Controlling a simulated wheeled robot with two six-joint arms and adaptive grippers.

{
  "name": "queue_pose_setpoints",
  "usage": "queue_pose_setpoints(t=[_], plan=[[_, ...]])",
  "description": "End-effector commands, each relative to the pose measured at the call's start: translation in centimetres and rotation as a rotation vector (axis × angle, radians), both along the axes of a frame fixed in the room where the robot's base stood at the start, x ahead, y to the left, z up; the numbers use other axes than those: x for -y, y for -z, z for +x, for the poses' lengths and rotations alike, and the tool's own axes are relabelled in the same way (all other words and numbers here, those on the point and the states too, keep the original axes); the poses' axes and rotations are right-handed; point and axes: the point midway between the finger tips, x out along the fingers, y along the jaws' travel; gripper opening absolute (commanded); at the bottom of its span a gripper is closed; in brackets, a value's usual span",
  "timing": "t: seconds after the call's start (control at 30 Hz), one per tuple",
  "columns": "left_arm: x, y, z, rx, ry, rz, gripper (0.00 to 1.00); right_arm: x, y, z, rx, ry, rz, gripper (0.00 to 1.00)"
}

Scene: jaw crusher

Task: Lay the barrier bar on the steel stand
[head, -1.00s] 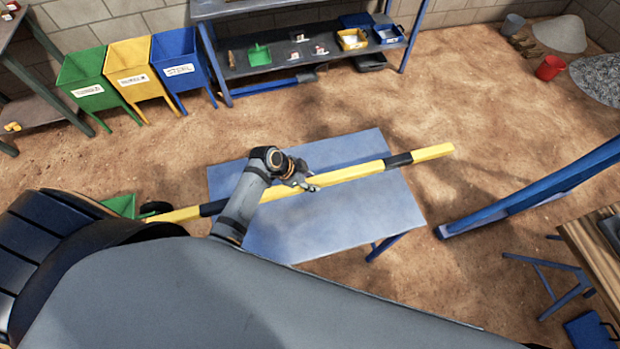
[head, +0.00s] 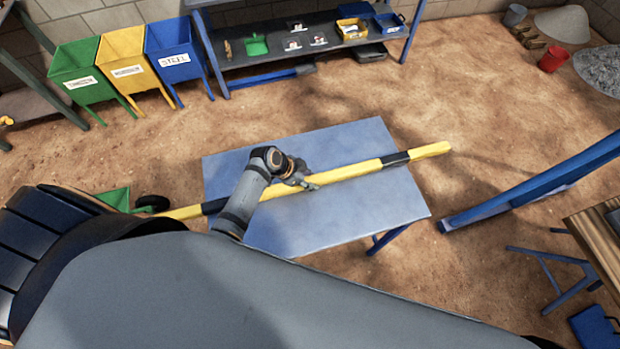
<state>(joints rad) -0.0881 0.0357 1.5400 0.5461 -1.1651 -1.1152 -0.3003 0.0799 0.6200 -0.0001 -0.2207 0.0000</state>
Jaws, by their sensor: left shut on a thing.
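The barrier bar (head: 345,173) is a long yellow bar with black bands. It stretches across the blue-grey steel stand (head: 300,226), and both of its ends reach past the stand's top. My left gripper (head: 304,182) is shut on the bar near its middle, over the stand. From this angle I cannot tell whether the bar touches the top or hangs a little above it. My left arm hides part of the stand's near left side. My right gripper is not in view.
A green barrow (head: 116,199) with a dark wheel stands by the bar's left end. A blue beam (head: 540,187) is at right, near a wooden bench (head: 598,245). Green, yellow and blue bins (head: 176,65) and a shelf (head: 272,66) line the back. Sandy floor between is clear.

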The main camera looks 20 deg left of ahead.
Motion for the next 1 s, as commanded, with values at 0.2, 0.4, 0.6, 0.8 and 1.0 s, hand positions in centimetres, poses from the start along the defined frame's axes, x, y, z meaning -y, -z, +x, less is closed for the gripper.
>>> queue_pose_setpoints(t=[0.2, 0.4, 0.6, 0.8, 1.0], plan=[[0.02, -0.15, 0.09, 0.003, 0.000, 0.000, 0.00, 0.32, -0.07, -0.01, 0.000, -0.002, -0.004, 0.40], [0.02, 0.02, 0.10, 0.003, 0.000, 0.000, 0.00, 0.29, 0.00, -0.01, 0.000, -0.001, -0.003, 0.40], [0.03, 0.24, 0.10, 0.003, 0.000, 0.000, 0.00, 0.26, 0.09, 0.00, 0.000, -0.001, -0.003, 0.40], [0.03, 0.48, 0.08, 0.003, -0.001, -0.001, 0.00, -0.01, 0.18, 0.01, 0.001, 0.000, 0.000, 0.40], [0.03, 0.58, -0.01, 0.000, -0.001, -0.001, 0.00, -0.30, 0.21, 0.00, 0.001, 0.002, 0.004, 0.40]])
